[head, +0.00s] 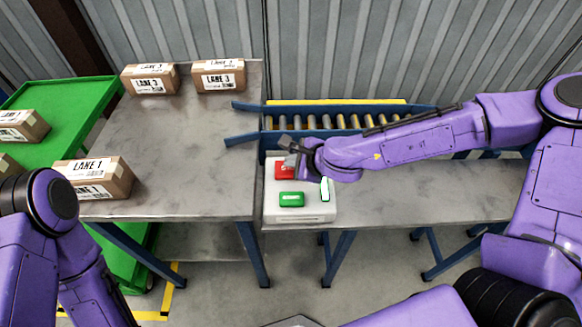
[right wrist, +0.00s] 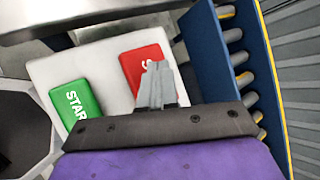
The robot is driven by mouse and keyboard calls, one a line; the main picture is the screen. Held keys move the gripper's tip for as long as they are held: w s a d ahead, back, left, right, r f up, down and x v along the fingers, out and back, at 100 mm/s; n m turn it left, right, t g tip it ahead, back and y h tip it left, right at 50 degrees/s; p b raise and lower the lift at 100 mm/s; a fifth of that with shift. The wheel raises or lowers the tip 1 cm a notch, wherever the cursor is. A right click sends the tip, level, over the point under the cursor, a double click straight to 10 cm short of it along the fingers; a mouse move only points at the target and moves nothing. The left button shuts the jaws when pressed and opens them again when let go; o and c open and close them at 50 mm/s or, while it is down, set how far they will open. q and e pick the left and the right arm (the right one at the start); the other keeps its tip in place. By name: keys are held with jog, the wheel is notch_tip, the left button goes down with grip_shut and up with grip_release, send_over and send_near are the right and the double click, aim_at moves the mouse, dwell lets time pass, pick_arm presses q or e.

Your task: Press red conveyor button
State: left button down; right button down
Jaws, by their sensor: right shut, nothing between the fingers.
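The red button (head: 284,169) sits on a white control box (head: 300,214) at the end of the conveyor, next to a green button (head: 291,199). In the right wrist view the red button (right wrist: 143,66) is partly hidden behind my right gripper, and the green button (right wrist: 76,102) reads START. My right gripper (head: 291,160) is shut and empty, with its fingertips over the red button (right wrist: 157,68). I cannot tell whether they touch it. My left arm shows at the lower left, but its gripper is out of view.
A roller conveyor (head: 325,122) with blue rails runs behind the control box. Cartons marked LANE 3 (head: 219,77) and LANE 1 (head: 97,177) stand on the grey table (head: 180,150). A green cart (head: 75,97) with more cartons is at the left.

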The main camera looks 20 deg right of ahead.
jog(key=shift+f+b, duration=0.45)
jog(key=shift+f, duration=0.15)
dwell(0.5)
dwell(0.3)
jog(key=shift+r+p, duration=1)
jog(key=shift+r, duration=0.05)
notch_tip(320, 180, up, 5)
jog(key=p, duration=0.5)
